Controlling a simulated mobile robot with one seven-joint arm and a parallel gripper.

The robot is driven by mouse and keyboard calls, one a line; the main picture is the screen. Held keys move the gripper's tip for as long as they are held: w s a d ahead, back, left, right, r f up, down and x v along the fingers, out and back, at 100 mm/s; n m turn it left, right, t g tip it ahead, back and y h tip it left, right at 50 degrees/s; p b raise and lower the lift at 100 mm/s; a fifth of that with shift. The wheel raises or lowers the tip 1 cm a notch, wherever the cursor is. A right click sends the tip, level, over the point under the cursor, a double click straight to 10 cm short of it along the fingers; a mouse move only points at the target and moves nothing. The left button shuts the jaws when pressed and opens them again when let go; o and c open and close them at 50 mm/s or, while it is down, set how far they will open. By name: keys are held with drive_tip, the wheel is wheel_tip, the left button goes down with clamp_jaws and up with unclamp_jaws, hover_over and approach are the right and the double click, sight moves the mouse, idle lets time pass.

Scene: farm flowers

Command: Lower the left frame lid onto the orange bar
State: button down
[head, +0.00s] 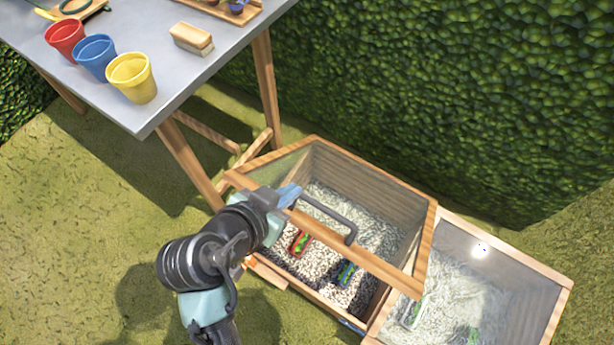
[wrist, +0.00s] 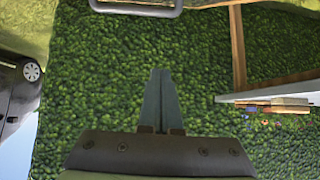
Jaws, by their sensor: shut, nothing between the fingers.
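The left frame lid (head: 362,262) is a wood-rimmed pane, raised and tilted over the left bay of the cold frame (head: 322,312). Its near rim stands above the box front. A dark grey handle (head: 330,219) sits on that rim; the handle also shows at the top of the wrist view (wrist: 135,8). My gripper (head: 292,194) is shut and empty at the handle's left end in the head view. Whether it touches the lid or handle I cannot tell. In the wrist view the fingertips (wrist: 160,72) are together, apart from the handle. I cannot clearly pick out the orange bar.
The right lid (head: 500,275) lies beside the left bay. Red (head: 300,243) and blue (head: 346,273) planted trays lie on gravel inside. A grey table (head: 165,75) with red, blue and yellow pots stands at upper left. A hedge (head: 450,90) rises behind; grass is open at left.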

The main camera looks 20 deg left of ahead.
drive_tip(key=b, duration=0.2)
hover_over(308, 201)
drive_tip(key=w, duration=0.1)
wheel_tip(308, 201, down, 8)
drive_tip(key=r, duration=0.1)
drive_tip(key=f, duration=0.1)
drive_tip(key=s+f, duration=0.1)
drive_tip(key=shift+f, duration=0.4)
drive_tip(key=shift+s+f+b, duration=0.3)
drive_tip(key=shift+f, duration=0.15)
